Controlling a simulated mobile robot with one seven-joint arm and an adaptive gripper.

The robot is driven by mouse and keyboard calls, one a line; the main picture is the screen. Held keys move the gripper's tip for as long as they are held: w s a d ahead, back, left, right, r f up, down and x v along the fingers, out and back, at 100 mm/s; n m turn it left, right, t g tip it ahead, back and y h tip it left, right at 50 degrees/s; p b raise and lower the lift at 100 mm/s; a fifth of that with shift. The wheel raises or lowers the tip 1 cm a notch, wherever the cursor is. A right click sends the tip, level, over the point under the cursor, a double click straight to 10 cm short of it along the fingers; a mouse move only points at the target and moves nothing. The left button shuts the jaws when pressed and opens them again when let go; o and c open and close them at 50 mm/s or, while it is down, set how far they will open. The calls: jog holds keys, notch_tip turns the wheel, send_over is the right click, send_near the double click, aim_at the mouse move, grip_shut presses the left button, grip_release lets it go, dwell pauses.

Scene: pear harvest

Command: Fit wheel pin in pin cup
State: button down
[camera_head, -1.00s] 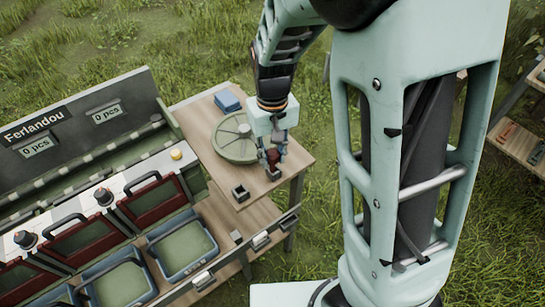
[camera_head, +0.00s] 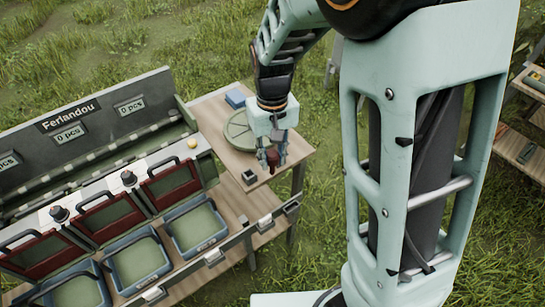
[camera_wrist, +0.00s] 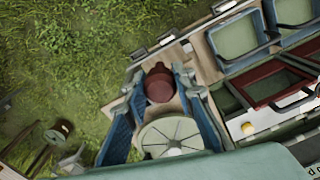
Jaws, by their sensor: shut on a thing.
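My gripper (camera_head: 276,150) is shut on the dark red wheel pin (camera_head: 272,158), above the right part of the small wooden table. In the wrist view the red pin (camera_wrist: 158,86) sits between the blue-padded fingers of my gripper (camera_wrist: 160,78). The pin cup, a small dark square holder (camera_head: 249,177), stands on the table near its front edge, to the left of and nearer than the pin. The pin is apart from the cup.
A round green wheel (camera_head: 236,130) lies on the table (camera_head: 209,107) behind my gripper, partly hidden by it. A blue block (camera_head: 235,98) is at the back. To the left is the sorting station with red-framed lids (camera_head: 170,186) and blue trays (camera_head: 195,228). Grass surrounds the table.

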jog(key=shift+r+p, duration=0.6)
jog(key=shift+r, duration=0.6)
jog(key=shift+s+r, duration=0.1)
jog(key=shift+r, duration=2.3)
jog(key=shift+f, duration=0.1)
